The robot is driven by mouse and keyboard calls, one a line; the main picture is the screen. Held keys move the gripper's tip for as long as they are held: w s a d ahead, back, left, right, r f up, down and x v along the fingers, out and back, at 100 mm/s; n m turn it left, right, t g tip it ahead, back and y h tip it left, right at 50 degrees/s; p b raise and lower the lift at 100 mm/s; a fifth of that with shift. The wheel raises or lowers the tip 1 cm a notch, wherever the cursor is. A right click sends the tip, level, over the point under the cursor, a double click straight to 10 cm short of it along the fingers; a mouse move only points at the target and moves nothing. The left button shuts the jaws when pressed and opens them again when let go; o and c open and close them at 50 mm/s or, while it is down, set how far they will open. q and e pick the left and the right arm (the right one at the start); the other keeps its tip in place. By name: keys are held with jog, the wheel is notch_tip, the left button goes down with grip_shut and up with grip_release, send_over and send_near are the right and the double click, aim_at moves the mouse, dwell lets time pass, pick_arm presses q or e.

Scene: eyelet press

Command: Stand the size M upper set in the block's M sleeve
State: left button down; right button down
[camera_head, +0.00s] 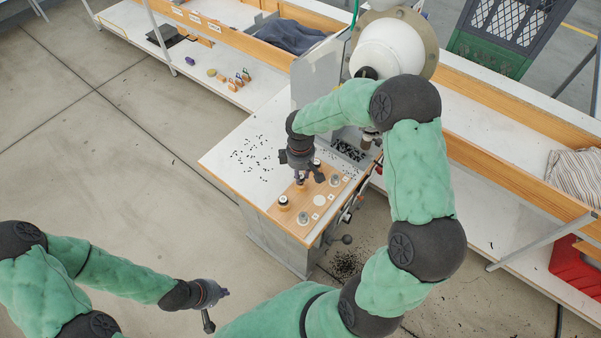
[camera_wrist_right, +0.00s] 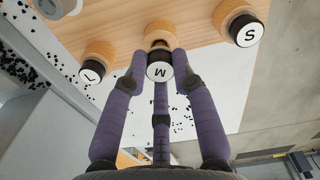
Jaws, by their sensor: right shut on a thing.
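The size M upper set (camera_wrist_right: 160,71) has a white cap marked M over a dark band. My right gripper (camera_head: 301,180) is shut on it with its three purple fingers, which show in the right wrist view (camera_wrist_right: 160,80). The M sleeve (camera_wrist_right: 158,32), a wooden collar, is right behind the set on the wooden block (camera_head: 267,206). The set is close to the sleeve mouth, part of which shows; I cannot tell whether its far end is inside. My left gripper (camera_head: 215,300) is away from the block, low over the floor at lower left; its fingers are unclear.
The press (camera_head: 388,48) rises behind. Small black bits (camera_head: 252,153) are scattered on the white top.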

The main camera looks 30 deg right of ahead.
jog(key=shift+f+b, duration=0.85)
jog(key=shift+f, duration=0.35)
jog(key=c, duration=0.9)
grip_release()
jog(key=shift+c, duration=0.2)
jog(key=shift+r, duration=0.2)
jog(key=shift+r+p, duration=1.9)
jog(key=shift+r, duration=0.5)
jog(key=shift+f, duration=0.1)
